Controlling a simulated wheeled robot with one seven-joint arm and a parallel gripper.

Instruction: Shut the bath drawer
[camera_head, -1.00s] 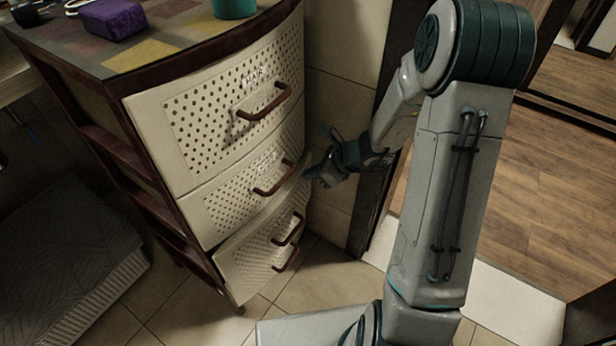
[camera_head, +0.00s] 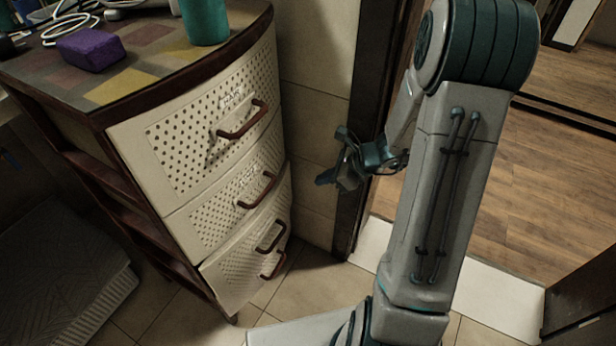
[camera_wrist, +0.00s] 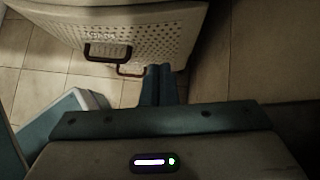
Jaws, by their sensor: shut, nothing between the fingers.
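The drawer cabinet (camera_head: 190,175) stands left of my arm, with dotted cream fronts and brown handles. The middle drawer (camera_head: 212,212), which I take to be the bath drawer though its label is too blurred to read surely, looks level with the drawer above it. Its handle (camera_head: 257,190) is free. My gripper (camera_head: 328,178) is right of the cabinet, apart from the drawer fronts.
The top drawer (camera_head: 190,140) looks shut. A purple sponge (camera_head: 92,46) and a green cup (camera_head: 205,20) stand on top. A wall and door frame (camera_head: 360,150) are close behind my gripper.

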